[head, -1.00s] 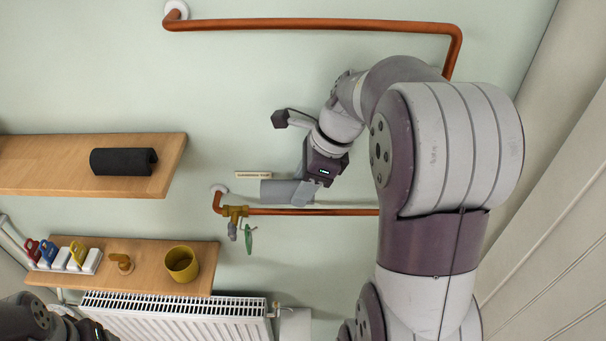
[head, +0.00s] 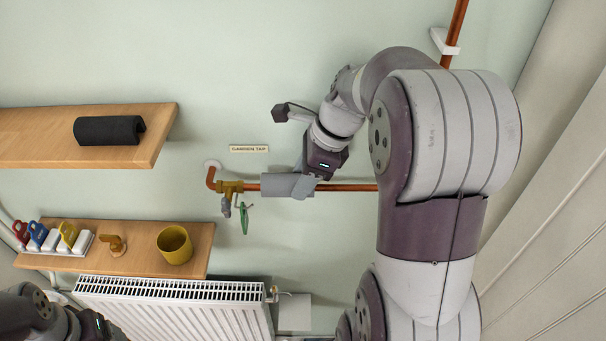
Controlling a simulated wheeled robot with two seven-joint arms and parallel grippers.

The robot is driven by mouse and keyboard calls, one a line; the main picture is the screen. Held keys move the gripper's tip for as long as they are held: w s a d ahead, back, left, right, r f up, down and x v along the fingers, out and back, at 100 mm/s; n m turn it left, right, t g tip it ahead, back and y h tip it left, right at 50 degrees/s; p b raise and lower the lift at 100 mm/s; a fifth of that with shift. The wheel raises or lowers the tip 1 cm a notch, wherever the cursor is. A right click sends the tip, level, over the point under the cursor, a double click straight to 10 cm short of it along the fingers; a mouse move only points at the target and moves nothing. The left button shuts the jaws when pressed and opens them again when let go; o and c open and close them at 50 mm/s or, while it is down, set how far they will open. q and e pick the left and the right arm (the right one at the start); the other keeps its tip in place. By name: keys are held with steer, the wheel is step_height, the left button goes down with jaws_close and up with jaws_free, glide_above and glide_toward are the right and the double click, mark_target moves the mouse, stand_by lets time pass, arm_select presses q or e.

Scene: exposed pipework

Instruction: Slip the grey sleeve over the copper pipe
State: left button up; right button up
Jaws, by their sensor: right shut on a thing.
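The grey sleeve (head: 275,184) is a short, light-grey tube lying level with the lower copper pipe (head: 345,187), just right of the brass tap (head: 229,187). Copper shows at both ends of the sleeve, and the sleeve covers the stretch between. I cannot tell whether it is fully seated around the pipe or just in front of it. My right gripper (head: 304,186) is shut on the sleeve's right part and hides it there. My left gripper (head: 103,327) is at the bottom left corner; its fingers cannot be made out.
A black split sleeve (head: 107,130) lies on the upper wooden shelf (head: 40,152). The lower shelf (head: 138,262) holds a yellow mug (head: 174,245), a brass fitting (head: 115,245) and coloured-handled things in a white rack (head: 58,243). A radiator (head: 180,310) is below.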

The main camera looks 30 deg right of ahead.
steer(key=shift+f, duration=0.45)
steer(key=o, duration=1.1)
steer(key=b+v, duration=0.2)
steer(key=v, duration=1)
steer(key=shift+r, duration=0.35)
